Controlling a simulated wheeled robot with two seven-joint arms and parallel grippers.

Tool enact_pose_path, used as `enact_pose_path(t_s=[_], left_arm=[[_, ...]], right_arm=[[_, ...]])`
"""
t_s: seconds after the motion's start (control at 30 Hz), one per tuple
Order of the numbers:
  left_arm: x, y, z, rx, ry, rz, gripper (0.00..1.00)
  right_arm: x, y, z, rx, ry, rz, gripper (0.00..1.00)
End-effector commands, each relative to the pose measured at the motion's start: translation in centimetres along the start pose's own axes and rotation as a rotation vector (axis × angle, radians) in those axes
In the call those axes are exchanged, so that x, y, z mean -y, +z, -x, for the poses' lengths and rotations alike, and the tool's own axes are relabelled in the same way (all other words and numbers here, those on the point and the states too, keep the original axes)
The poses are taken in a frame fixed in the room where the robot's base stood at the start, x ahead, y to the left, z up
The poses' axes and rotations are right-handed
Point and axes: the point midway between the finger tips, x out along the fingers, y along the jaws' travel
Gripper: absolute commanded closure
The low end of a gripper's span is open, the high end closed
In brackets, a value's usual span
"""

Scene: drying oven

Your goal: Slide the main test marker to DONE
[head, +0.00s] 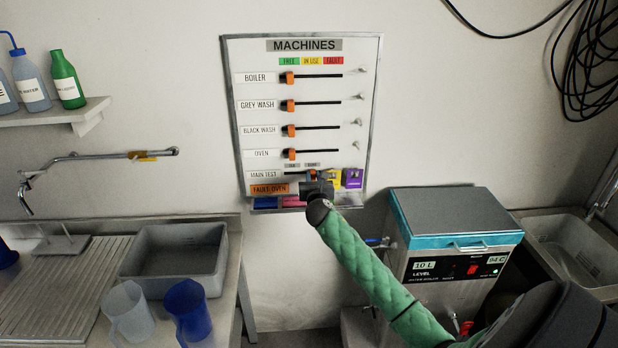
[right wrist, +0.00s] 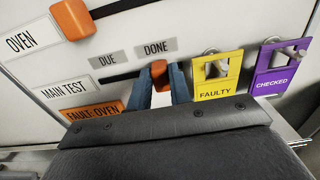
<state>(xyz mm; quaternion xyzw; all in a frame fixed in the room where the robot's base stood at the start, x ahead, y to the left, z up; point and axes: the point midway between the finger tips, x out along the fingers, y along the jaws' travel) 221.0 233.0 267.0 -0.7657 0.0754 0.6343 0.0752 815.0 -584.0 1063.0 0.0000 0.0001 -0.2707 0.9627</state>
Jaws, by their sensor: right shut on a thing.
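The MACHINES board (head: 230,110) hangs on the wall. In the right wrist view its MAIN TEST row has a label (right wrist: 68,88), a dark slot (right wrist: 115,73), a DUE plate (right wrist: 110,58) and a DONE plate (right wrist: 156,47). The orange main test marker (right wrist: 159,70) sits just below the DONE plate, at the right of the visible slot. My right gripper (right wrist: 160,88) is shut on this marker, a finger on each side. In the head view my right gripper (head: 313,184) covers part of that row. My left gripper is not in view.
A yellow FAULTY tag (right wrist: 216,80) and a purple CHECKED tag (right wrist: 282,70) hang just right of the marker. An orange FAULT: OVEN strip (right wrist: 92,111) lies below the row. The OVEN marker (right wrist: 72,18) is above. A water boiler (head: 455,250) stands below right.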

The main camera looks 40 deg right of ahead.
Motion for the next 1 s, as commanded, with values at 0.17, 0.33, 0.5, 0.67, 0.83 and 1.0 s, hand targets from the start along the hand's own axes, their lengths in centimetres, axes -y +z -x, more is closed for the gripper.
enact_pose_path(t_s=[0.17,0.33,0.5,0.67,0.83,1.0], left_arm=[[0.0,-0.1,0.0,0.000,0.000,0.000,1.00],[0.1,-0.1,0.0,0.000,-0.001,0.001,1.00],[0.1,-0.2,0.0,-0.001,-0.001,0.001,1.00],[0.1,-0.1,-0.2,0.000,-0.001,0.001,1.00],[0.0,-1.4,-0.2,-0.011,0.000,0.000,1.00],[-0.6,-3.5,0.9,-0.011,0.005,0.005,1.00]], right_arm=[[0.2,0.0,-0.1,0.000,-0.004,0.002,1.00],[0.2,0.0,-0.1,0.000,-0.004,0.002,0.58],[0.1,0.0,-0.1,0.000,-0.003,0.002,0.58],[0.1,-0.1,0.3,0.001,-0.002,0.002,0.58],[0.2,-0.4,2.2,0.000,-0.001,0.002,0.58],[0.2,-0.4,4.7,0.000,-0.002,0.003,0.58]])
